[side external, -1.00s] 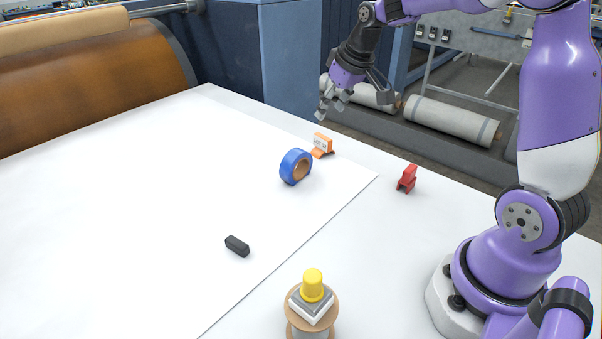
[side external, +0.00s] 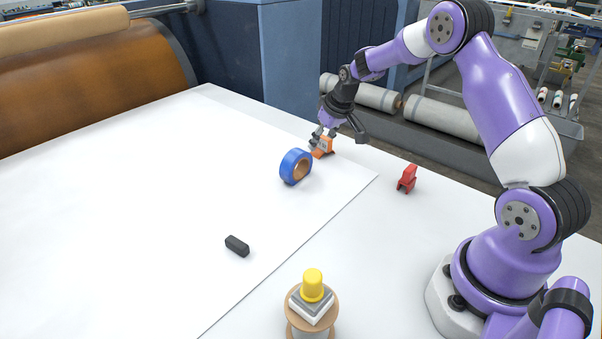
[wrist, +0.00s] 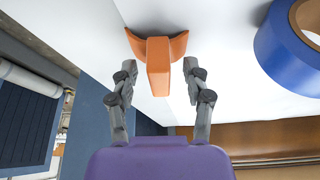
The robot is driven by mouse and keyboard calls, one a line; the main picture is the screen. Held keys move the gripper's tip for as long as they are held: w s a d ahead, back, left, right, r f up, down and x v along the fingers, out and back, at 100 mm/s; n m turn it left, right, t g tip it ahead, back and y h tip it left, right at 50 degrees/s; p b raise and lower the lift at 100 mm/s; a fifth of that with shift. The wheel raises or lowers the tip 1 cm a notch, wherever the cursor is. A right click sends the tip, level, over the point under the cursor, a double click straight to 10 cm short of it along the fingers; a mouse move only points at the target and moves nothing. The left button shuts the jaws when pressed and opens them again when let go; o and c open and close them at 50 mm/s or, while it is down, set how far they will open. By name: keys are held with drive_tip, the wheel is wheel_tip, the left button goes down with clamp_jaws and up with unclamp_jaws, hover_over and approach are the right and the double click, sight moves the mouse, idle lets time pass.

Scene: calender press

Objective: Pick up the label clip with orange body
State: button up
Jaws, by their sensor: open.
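The label clip with orange body (side external: 324,149) stands on the white table near its far edge, just behind the blue tape roll. In the wrist view the orange clip (wrist: 158,62) is at top centre, its upright part between the two fingertips. My gripper (side external: 322,136) is low over the clip in the side view and partly hides it. In the wrist view my gripper (wrist: 159,72) is open, with one finger on each side of the clip and a gap on both sides. The clip's label face is mostly hidden by the fingers.
The blue tape roll (side external: 288,169) stands close beside the clip and also shows in the wrist view (wrist: 285,50). A red clip (side external: 407,178), a black block (side external: 237,246) and a spool topped by a yellow knob (side external: 313,286) are farther off. White table is clear to the left.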

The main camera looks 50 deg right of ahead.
drive_tip(key=shift+f, duration=0.1)
clamp_jaws()
